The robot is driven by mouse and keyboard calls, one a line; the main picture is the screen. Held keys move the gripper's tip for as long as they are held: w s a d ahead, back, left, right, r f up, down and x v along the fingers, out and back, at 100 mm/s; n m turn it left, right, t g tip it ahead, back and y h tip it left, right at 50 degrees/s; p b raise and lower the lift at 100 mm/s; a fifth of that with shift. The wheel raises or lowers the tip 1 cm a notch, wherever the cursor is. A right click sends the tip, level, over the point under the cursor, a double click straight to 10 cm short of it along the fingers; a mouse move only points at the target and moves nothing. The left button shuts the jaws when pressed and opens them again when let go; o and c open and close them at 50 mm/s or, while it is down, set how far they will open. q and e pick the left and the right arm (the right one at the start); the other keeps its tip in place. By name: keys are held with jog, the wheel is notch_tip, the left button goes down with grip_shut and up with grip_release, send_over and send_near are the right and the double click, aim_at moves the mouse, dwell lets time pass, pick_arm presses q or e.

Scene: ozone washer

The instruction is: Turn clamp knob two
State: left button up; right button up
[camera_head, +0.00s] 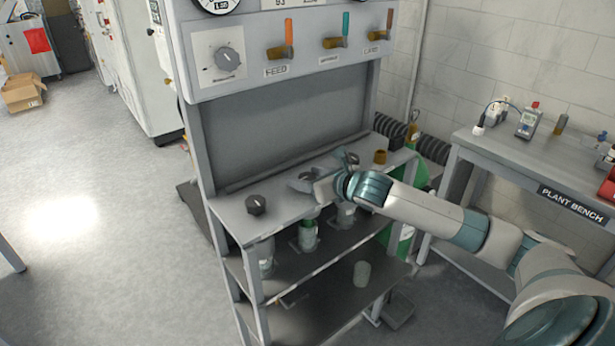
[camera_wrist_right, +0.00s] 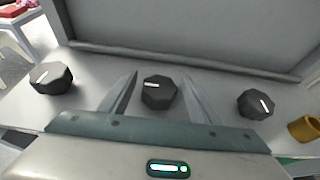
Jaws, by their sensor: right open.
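In the right wrist view three dark faceted clamp knobs with white marks stand in a row on the grey shelf: a left knob (camera_wrist_right: 51,78), a middle knob (camera_wrist_right: 159,93) and a right knob (camera_wrist_right: 255,104). My right gripper (camera_wrist_right: 159,78) is open, with one finger on each side of the middle knob and a visible gap to it on both sides. In the head view the left knob (camera_head: 256,205) shows clearly. My right gripper (camera_head: 308,181) and wrist cover the middle of the shelf there and hide the middle knob. My left gripper is out of view.
A grey back panel (camera_head: 280,125) rises behind the shelf, with valve levers above it. A brass fitting (camera_head: 380,156) stands at the shelf's right end. Glass jars (camera_head: 307,236) hang below. The plant bench (camera_head: 530,160) is at the right.

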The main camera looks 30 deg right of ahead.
jog(key=shift+c, duration=0.4)
jog(key=c, duration=1)
